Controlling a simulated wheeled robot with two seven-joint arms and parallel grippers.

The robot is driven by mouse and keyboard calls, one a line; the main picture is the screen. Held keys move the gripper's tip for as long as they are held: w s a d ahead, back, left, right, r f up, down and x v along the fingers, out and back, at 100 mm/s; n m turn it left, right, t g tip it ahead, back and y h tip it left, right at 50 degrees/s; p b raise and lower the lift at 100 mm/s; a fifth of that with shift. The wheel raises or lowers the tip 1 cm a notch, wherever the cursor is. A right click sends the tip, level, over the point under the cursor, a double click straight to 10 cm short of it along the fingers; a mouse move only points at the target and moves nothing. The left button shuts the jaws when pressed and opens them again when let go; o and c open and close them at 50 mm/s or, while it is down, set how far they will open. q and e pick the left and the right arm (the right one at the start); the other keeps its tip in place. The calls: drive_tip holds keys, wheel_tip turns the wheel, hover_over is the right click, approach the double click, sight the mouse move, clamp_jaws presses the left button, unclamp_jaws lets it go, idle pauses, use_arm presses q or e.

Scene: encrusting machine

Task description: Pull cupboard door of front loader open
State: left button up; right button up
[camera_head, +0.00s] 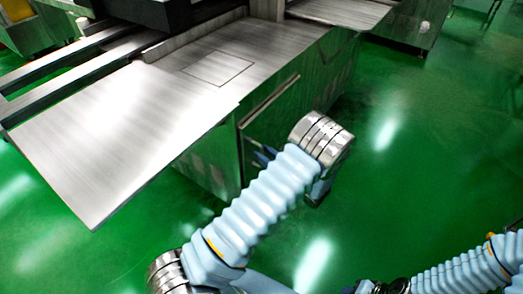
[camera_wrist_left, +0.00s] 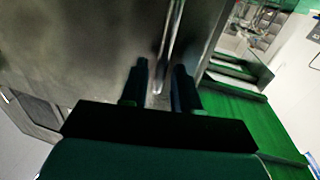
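The front loader is a brushed-steel machine, and its cupboard door (camera_head: 283,119) is on the side below the steel top. A long slanted bar handle (camera_head: 268,101) runs along the door's upper edge. The door looks closed. My left gripper (camera_head: 264,156) is at the door, mostly hidden behind my left forearm. In the left wrist view, its two dark fingers (camera_wrist_left: 160,88) are apart, and the bright handle bar (camera_wrist_left: 171,45) runs down between them. I cannot tell if either finger touches the bar. The door panel (camera_wrist_left: 85,45) fills the left of that view. My right gripper does not show.
The steel top (camera_head: 115,125) overhangs at the left, with a projecting corner near my left arm. Steel rails (camera_head: 75,62) lie behind it. The green floor (camera_head: 430,150) is clear to the right. My right arm shows at the bottom right.

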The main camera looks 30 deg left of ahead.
use_arm(q)
drive_tip(key=shift+x, duration=0.8)
clamp_jaws()
